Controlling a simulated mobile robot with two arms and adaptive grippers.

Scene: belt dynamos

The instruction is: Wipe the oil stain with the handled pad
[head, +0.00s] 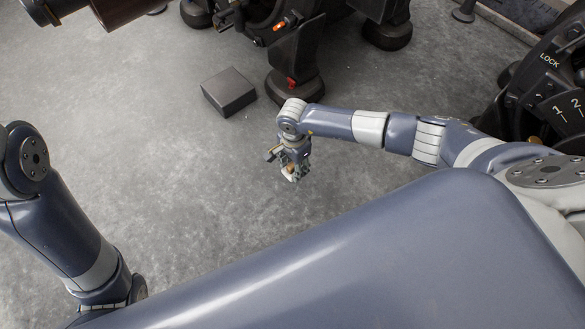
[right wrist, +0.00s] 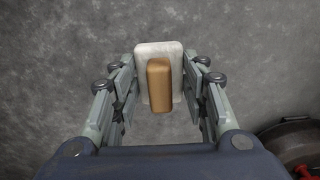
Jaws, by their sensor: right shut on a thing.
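The handled pad shows in the right wrist view as a pale rectangular pad (right wrist: 145,58) with a tan block handle (right wrist: 159,86) on it. My right gripper (right wrist: 160,85) is shut on the handled pad, with its fingers on either side. In the head view my right gripper (head: 292,170) points down over the grey floor, and only a small part of the pad shows there. How far the pad is from the floor cannot be told. No oil stain can be made out in either view. My left gripper is not in view; only part of my left arm shows.
A dark box (head: 229,92) sits on the floor beyond my right gripper. Dark machinery (head: 298,55) on round feet stands behind it. A black panel marked LOCK (head: 549,85) is at the right. The floor (head: 170,160) to the left is clear.

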